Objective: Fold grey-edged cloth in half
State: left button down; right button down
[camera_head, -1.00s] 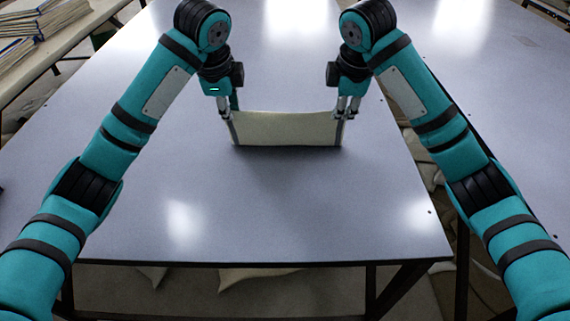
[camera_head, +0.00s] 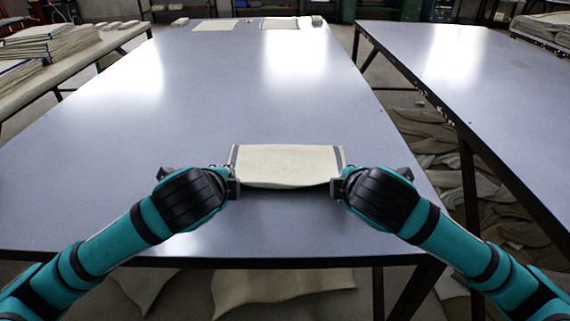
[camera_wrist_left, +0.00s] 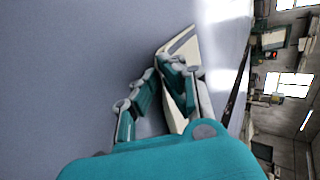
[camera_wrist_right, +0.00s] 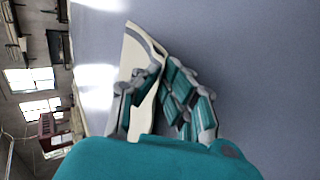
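The cream cloth (camera_head: 285,165) with grey side bands lies near the front of the table, its near edge curved and a shadow beneath it. It also shows in the left wrist view (camera_wrist_left: 182,43) and the right wrist view (camera_wrist_right: 132,55). My left gripper (camera_wrist_left: 160,64) has its fingertips close together at one near corner, with cloth running between the fingers. My right gripper (camera_wrist_right: 159,70) pinches the opposite near corner in the same way. In the head view my wrists partly hide both corners. I cannot tell how the cloth's layers lie.
The grey table (camera_head: 255,110) is clear around and beyond the cloth. Flat cloths (camera_head: 294,23) lie at its far end. A second table (camera_head: 490,90) stands to the right, and stacked cloths (camera_head: 50,43) lie on the left bench. Loose cloths (camera_head: 440,140) cover the floor between the tables.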

pick_arm(q)
jog(key=c, duration=1.2)
grip_release()
pick_arm(e)
jog(key=c, duration=1.2)
grip_release()
pick_arm(q)
jog(key=s+r, duration=0.6)
jog(key=r, duration=0.3)
pick_arm(e)
jog(key=s+r, duration=0.6)
jog(key=r, duration=0.3)
pick_arm(q)
jog(key=shift+f, duration=0.1)
pick_arm(e)
jog(key=shift+f, duration=0.1)
